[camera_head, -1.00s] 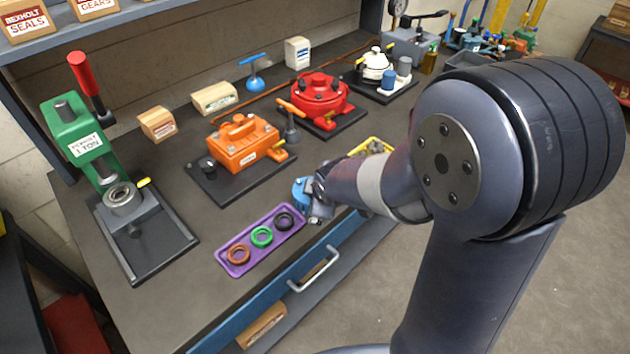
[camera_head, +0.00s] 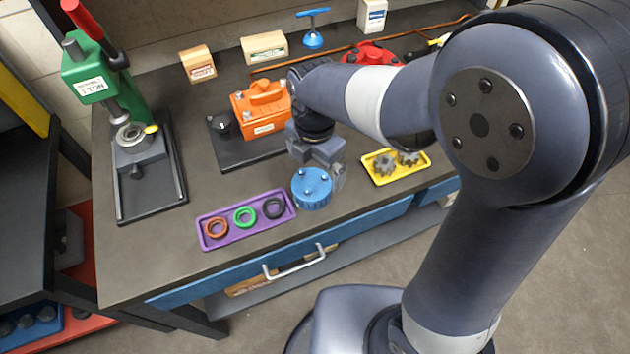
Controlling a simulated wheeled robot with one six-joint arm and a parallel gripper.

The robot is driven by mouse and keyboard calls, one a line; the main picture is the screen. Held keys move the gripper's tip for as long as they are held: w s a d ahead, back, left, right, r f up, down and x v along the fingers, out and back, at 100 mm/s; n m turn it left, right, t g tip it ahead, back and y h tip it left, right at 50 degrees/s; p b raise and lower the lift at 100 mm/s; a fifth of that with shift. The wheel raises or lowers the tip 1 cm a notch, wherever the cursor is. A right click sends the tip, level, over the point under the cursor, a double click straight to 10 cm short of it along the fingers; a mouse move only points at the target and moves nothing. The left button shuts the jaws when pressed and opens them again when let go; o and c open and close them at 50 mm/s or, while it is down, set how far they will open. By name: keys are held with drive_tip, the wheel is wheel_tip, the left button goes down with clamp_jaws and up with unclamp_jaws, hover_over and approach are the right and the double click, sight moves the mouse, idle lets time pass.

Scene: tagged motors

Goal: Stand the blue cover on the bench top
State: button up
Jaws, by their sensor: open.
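The blue cover (camera_head: 312,190) is round, with small studs on its top face. It appears upright on the bench top (camera_head: 190,255), near the front edge, between the purple tray (camera_head: 206,241) and the yellow tray (camera_head: 372,178). My gripper (camera_head: 320,166) is open, directly behind and above the cover. One grey finger shows close by the cover's right side; the other is hard to make out. I cannot tell whether the fingers touch the cover.
The orange motor (camera_head: 262,112) on its dark base stands behind and left of my gripper. A green press (camera_head: 100,80) is at left. A red motor (camera_head: 370,54) is partly hidden behind my arm. Bare bench lies in front of the press and the purple tray.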

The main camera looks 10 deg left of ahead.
sight(311, 184)
wheel_tip(311, 184, down, 3)
drive_tip(key=shift+r, duration=0.1)
drive_tip(key=shift+a+f+p, duration=0.2)
drive_tip(key=shift+f+p, duration=0.15)
drive_tip(key=shift+f, duration=0.95)
drive_tip(key=shift+a+f+p, duration=0.15)
drive_tip(key=shift+f+p, duration=0.2)
drive_tip(key=shift+f, duration=0.9)
drive_tip(key=shift+c, duration=0.6)
drive_tip(key=c, duration=1.1)
